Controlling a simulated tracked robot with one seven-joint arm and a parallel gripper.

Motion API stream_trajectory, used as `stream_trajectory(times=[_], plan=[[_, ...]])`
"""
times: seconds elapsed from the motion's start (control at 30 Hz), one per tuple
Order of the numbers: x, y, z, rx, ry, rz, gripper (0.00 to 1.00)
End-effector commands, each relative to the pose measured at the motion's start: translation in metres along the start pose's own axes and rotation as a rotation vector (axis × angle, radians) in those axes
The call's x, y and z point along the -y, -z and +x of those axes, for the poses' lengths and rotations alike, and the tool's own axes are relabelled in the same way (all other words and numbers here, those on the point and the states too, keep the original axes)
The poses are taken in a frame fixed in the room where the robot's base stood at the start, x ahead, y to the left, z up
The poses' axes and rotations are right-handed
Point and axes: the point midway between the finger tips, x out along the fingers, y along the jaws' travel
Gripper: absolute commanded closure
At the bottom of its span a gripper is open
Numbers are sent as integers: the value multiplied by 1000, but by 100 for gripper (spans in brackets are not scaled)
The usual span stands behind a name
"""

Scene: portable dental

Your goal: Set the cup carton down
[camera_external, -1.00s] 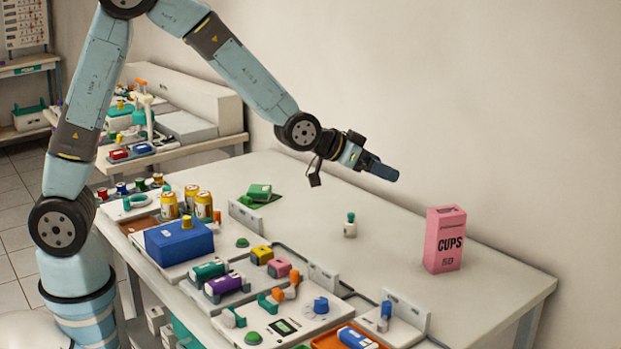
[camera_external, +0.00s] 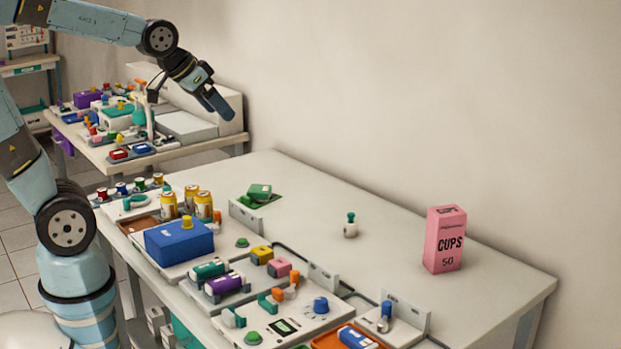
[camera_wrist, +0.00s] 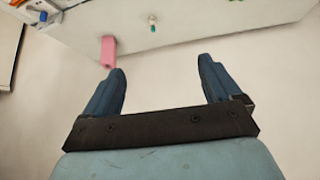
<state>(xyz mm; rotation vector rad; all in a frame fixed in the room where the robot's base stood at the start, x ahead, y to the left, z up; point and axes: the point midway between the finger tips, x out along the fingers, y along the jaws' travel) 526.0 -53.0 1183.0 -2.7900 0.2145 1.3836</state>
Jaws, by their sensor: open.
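The pink cup carton (camera_external: 444,240), marked CUPS and 50, stands upright on the right part of the white table (camera_external: 330,185). Nothing touches it. My gripper (camera_external: 219,106) is raised in the air, up and to the left of the carton and well apart from it. In the wrist view my gripper (camera_wrist: 167,78) shows two blue fingers spread wide with nothing between them. The carton (camera_wrist: 108,52) also shows in the wrist view, beyond the tip of the left finger.
A small white bottle with a green top (camera_external: 350,226) stands left of the carton. A blue box (camera_external: 180,243), yellow cans (camera_external: 192,200) and several coloured parts line the table's front edge. The table between bottle and carton is bare.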

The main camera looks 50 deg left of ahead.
Motion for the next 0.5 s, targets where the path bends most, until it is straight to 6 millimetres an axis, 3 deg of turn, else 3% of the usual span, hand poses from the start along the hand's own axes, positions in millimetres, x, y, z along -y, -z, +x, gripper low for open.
stream_trajectory(times=[0.1,0.3,0.5], plan=[[15,-34,-30,43,34,-27,9],[30,-87,-65,115,82,-65,9],[35,-113,-79,154,105,-86,9]])
